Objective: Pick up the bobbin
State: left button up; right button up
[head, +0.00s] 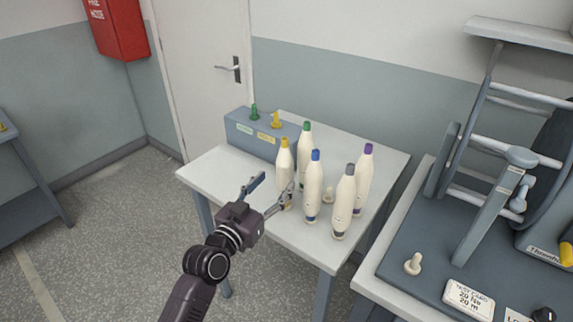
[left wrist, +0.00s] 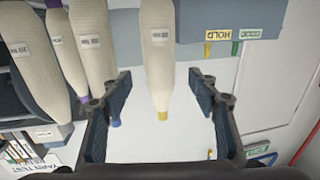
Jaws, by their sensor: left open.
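Several tall cream bobbins stand upright on the white table (head: 215,172). Their tips are yellow (head: 285,172), green (head: 305,155), blue (head: 313,188), grey (head: 344,203) and purple (head: 363,182). My left gripper (head: 273,190) is open at the near left side of the yellow-tipped bobbin, with one finger overlapping its lower part in the head view. In the left wrist view my left gripper (left wrist: 160,98) has its fingers spread, and the yellow-tipped bobbin (left wrist: 157,55) shows between them, its tip pointing down the picture. I cannot tell whether they touch. My right gripper is not visible.
A grey-blue box (head: 245,135) with a green and a yellow peg stands at the table's back left. A bench (head: 400,262) with a metal frame is at right. The table's left part is clear.

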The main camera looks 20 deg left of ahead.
aim_at(281, 176)
pick_arm(q)
jog(key=w, duration=0.2)
jog(key=w+p, duration=0.1)
jog(key=w, duration=0.1)
jog(key=w+d, duration=0.1)
jog(key=w, duration=0.1)
jog(key=shift+f+p, duration=0.1)
jog(key=shift+p, duration=0.2)
jog(key=shift+w+d+f, duration=0.1)
jog(key=shift+w+d, duration=0.05)
jog(key=shift+w, duration=0.15)
jog(key=c, duration=1.3)
jog(key=shift+c, duration=0.3)
jog(key=shift+r, duration=0.2)
